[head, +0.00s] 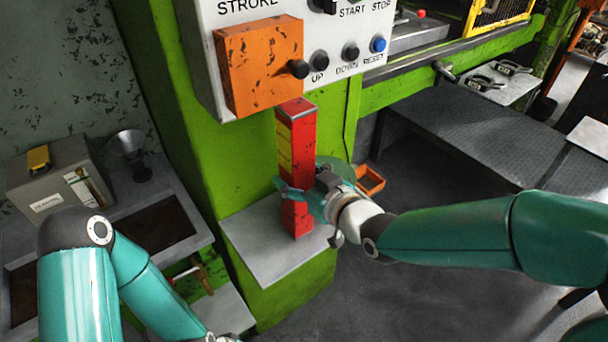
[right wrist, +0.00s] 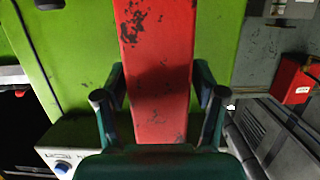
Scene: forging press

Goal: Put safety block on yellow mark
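The safety block (head: 301,140) is a tall red block with a yellow panel on one side and worn paint. It stands upright at the small grey shelf on the green press, below the control box. My right gripper (head: 303,193) is at its lower half, with the fingers on either side. In the right wrist view the red face of the block (right wrist: 157,70) fills the space between the fingers (right wrist: 160,100). Whether the fingers press on it is unclear. My left gripper (head: 222,338) is barely in view at the bottom edge. I see no yellow mark on the visible surfaces.
The grey shelf (head: 258,250) is bare left of the block. The control box (head: 210,60) with its orange cover (head: 258,68) hangs just above. A bench (head: 165,215) with a grey case (head: 62,180) is at left. An orange bin (head: 370,181) lies behind my right gripper.

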